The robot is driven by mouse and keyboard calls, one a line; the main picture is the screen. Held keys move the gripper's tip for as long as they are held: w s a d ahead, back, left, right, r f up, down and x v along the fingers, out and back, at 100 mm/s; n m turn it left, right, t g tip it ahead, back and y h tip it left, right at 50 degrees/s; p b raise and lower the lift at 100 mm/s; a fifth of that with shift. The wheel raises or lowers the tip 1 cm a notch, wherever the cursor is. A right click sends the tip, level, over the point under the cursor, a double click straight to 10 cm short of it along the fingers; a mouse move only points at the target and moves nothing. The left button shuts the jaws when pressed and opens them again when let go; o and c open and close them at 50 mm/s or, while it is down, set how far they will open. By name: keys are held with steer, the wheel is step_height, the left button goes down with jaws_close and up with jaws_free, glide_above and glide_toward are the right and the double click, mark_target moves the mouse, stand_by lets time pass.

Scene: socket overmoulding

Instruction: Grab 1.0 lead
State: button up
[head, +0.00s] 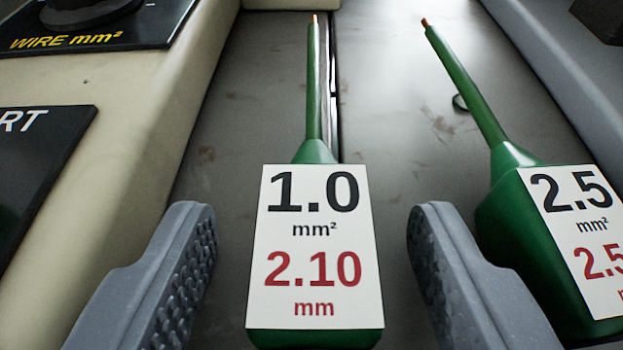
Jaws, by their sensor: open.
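The 1.0 lead (315,246) lies in the middle of the head view. It has a green body with a white label reading "1.0 mm² 2.10 mm", and a thin green wire with a bare copper tip pointing away from me. My gripper (312,235) is open, with one grey textured finger on each side of the label. Gaps show between both fingers and the lead, and I see no contact. The near end of the lead is at the bottom edge of the picture.
A green 2.5 lead (560,235) lies close to the right of my right finger. A cream machine housing (150,150) with black panels stands at the left. A grey wall or edge (560,60) runs along the right. Bare grey surface (395,90) shows between the two wires.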

steer(key=c, duration=1.1)
steer(key=shift+r, duration=0.1)
